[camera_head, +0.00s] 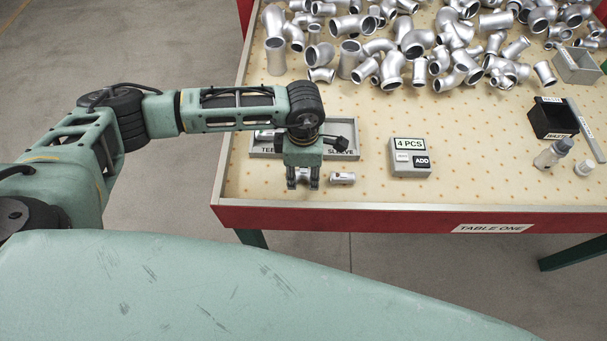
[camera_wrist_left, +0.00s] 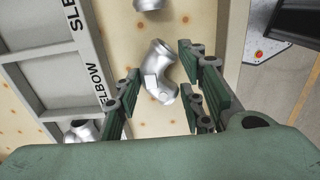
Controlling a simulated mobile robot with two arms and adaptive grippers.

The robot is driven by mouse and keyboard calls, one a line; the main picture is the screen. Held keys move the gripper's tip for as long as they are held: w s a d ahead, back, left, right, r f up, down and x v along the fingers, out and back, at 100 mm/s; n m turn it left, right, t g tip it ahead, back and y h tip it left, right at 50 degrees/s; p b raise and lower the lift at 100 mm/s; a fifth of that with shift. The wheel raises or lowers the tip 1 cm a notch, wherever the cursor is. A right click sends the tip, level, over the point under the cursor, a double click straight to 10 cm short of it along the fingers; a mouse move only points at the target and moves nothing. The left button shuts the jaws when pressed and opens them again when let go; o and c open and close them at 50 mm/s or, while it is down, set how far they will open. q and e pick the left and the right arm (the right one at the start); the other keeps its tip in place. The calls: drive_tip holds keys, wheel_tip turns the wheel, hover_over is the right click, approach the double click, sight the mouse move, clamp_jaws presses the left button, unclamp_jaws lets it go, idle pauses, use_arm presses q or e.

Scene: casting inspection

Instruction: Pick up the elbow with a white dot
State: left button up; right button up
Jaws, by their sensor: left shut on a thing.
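My left gripper (camera_head: 303,183) points down at the table's front edge in the head view and is shut on the elbow (camera_head: 302,174), which is partly hidden by the fingers there. The elbow is at or close to the tabletop. My right gripper is out of view.
Another fitting with a reddish mark (camera_head: 342,178) lies just right of the gripper. A labelled grey tray (camera_head: 352,153) is behind it. A "4 PCS" box (camera_head: 410,158) stands to the right. Many silver fittings (camera_head: 420,50) are piled at the back.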

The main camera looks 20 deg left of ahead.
use_arm(q)
drive_tip(key=shift+r, duration=0.1)
drive_tip(key=c, duration=0.6)
